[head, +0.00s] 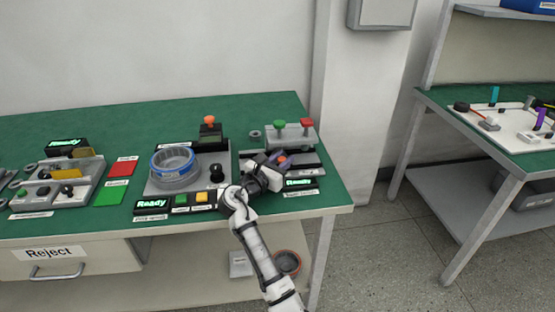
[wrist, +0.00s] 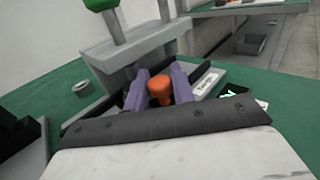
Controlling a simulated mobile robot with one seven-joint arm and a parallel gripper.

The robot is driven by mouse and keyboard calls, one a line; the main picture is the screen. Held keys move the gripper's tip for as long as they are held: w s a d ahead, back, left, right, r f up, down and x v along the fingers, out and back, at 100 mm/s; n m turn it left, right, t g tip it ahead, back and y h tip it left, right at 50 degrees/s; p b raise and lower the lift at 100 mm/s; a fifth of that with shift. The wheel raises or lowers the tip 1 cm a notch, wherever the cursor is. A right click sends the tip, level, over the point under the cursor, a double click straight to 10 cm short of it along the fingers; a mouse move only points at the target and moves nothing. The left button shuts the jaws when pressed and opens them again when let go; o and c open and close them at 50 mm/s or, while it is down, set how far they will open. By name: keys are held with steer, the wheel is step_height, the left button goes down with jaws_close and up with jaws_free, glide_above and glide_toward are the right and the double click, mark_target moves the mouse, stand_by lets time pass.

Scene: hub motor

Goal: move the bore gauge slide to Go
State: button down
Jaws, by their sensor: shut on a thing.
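The bore gauge station is at the right end of the green bench. The slide's orange knob (wrist: 158,90) stands upright between the two purple fingers of my gripper (wrist: 159,80), and the fingers are shut on it. In the head view the orange knob (head: 283,160) shows just at the fingertips, and my wrist hides much of the slide and its track. Behind it is a grey block carrying a green-topped plug (head: 280,125) and a red-topped plug (head: 306,122). A lit Ready display (head: 299,183) is at the front. I cannot read the slide's position.
To the left is another station with a blue-rimmed ring (head: 173,166), a black knob (head: 217,173) and a post with an orange top (head: 209,120). A small grey ring (wrist: 82,88) lies beside the gauge block. A second bench (head: 450,95) stands at right.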

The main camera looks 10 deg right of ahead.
steer(key=c, duration=1.3)
jaws_free()
steer(key=shift+o, duration=0.2)
steer(key=shift+a, duration=0.1)
steer(key=a+b, duration=0.1)
steer(key=a, duration=0.3)
steer(key=shift+a, duration=0.25)
steer(key=b+v, duration=0.1)
steer(key=v, duration=1.2)
steer(key=shift+s+b, duration=0.25)
steer(key=shift+b, duration=0.1)
steer(key=shift+a+r+y+p, duration=0.3)
steer(key=shift+r+p, duration=0.2)
steer(key=shift+p, duration=0.2)
steer(key=r+t+y+p, duration=0.1)
steer(key=p, duration=0.2)
steer(key=shift+w+a, duration=0.3)
steer(key=shift+a, duration=0.1)
steer(key=shift+y+p, duration=0.3)
steer(key=shift+p, duration=0.25)
steer(key=shift+f+n+y+p, duration=0.2)
steer(key=shift+n+y+p, duration=0.1)
steer(key=shift+p, duration=0.55)
